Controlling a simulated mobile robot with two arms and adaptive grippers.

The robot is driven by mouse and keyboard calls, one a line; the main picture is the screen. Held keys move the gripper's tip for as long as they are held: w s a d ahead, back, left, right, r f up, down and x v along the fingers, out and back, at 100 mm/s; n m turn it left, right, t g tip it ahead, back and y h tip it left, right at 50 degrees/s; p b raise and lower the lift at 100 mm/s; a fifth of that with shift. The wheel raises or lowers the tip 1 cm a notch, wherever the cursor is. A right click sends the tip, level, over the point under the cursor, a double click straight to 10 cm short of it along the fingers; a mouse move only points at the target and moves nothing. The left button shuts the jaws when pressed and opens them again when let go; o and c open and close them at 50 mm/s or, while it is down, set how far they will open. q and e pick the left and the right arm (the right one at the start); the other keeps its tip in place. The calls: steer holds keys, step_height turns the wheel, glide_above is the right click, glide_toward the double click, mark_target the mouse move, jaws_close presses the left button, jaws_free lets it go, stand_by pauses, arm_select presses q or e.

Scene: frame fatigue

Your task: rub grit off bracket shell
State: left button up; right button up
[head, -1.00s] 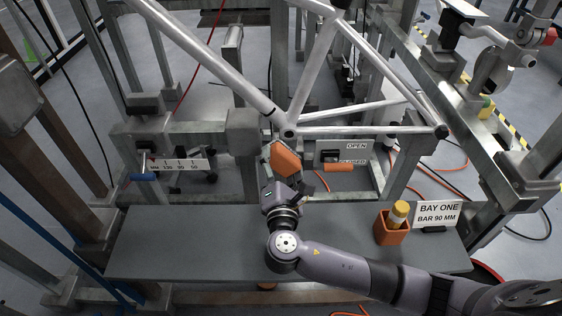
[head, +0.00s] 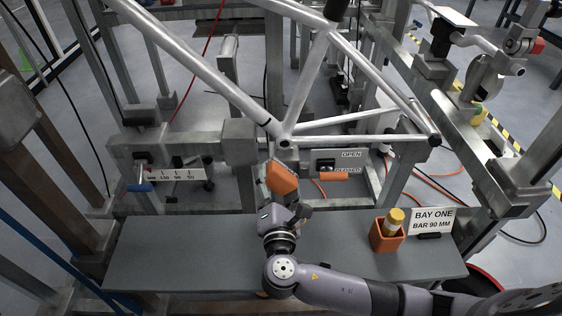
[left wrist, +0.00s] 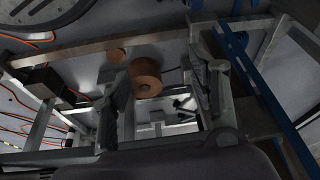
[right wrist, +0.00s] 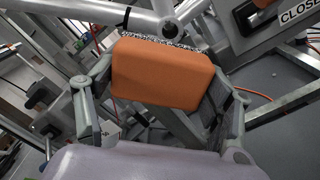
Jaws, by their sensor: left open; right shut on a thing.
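The bracket shell (head: 284,143) is the small round metal joint where the silver frame tubes meet; it also shows at the top of the right wrist view (right wrist: 172,28). My right gripper (head: 281,196) is shut on an orange block (head: 282,178), just below the shell. In the right wrist view the block (right wrist: 162,75) has a rough, speckled grey face toward the shell. The head view shows a small gap between them. Grit cannot be made out. My left gripper (left wrist: 160,85) is open and empty in the left wrist view, outside the head view.
A grey bench (head: 190,255) lies below the frame, mostly clear. An orange cup (head: 387,236) holding a yellow-capped item (head: 394,219) stands near the BAY ONE sign (head: 432,220). Silver tubes (head: 205,75) and steel beams crowd the space around the shell.

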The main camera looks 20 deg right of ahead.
steer(key=shift+w+d+r, duration=0.15)
steer(key=shift+w, duration=0.4)
steer(key=x, duration=0.4)
steer(key=shift+w+d, duration=0.15)
steer(key=shift+w, duration=0.1)
arm_select(q)
steer(key=shift+f, duration=0.2)
arm_select(e)
steer(key=shift+w+d, duration=0.2)
steer(key=shift+w, duration=0.5)
arm_select(q)
steer(key=shift+w+r, duration=0.1)
steer(key=shift+r, duration=0.1)
arm_select(e)
steer(key=shift+w+d, duration=0.1)
steer(key=shift+w, duration=0.45)
steer(key=shift+w+d, duration=0.2)
steer(key=shift+w, duration=0.2)
